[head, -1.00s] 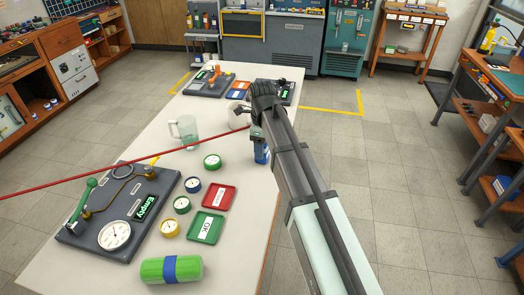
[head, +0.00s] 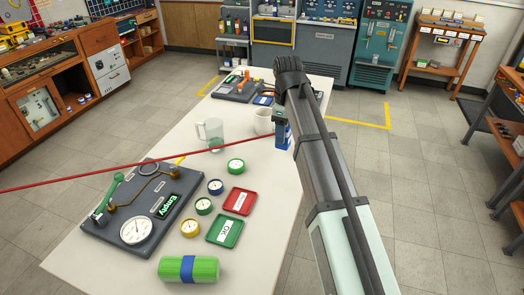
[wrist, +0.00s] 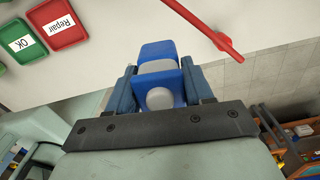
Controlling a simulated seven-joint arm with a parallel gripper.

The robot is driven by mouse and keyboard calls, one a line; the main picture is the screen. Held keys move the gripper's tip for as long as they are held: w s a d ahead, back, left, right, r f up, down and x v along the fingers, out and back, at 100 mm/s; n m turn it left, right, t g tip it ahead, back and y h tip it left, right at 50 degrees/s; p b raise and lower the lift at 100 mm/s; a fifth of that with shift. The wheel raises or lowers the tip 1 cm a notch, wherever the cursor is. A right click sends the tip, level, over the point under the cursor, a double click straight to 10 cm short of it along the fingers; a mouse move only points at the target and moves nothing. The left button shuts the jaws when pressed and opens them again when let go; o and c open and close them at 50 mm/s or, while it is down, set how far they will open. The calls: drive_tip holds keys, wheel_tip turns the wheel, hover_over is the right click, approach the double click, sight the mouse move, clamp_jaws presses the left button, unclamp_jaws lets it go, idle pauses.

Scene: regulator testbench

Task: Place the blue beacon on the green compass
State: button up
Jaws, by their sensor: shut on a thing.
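The blue beacon (wrist: 158,62), a blue block with pale grey parts, is between the two fingers of my gripper (wrist: 163,92) in the wrist view. My gripper is shut on it. In the head view the beacon (head: 283,135) shows partly beneath my gripper near the table's right edge; my arm hides the rest. Two round dials with green rims lie on the table: a bright green one (head: 236,166) left of and nearer than the beacon, and a darker green one (head: 203,206) farther towards the front. I cannot tell which is the green compass.
Blue-rimmed (head: 215,187) and yellow-rimmed (head: 190,228) dials, a red tray (head: 238,201) and a green tray (head: 224,230) lie nearby. A glass mug (head: 211,133) and white mug (head: 263,121) stand behind. A red rod (head: 120,176) crosses the view.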

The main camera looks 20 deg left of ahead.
drive_tip(key=s+a+r+n, duration=0.1)
drive_tip(key=s+a, duration=0.2)
drive_tip(key=a, duration=0.4)
drive_tip(key=s+a+r+n, duration=0.1)
drive_tip(key=s+a+r, duration=0.15)
drive_tip(key=a, duration=0.55)
hover_over(236, 163)
drive_tip(key=shift+m, duration=0.4)
drive_tip(key=shift+s+f, duration=0.1)
drive_tip(key=shift+f, duration=5.2)
drive_tip(key=o, duration=1.1)
drive_tip(key=shift+f, duration=0.1)
wheel_tip(236, 163, up, 12)
drive_tip(key=shift+r, duration=0.15)
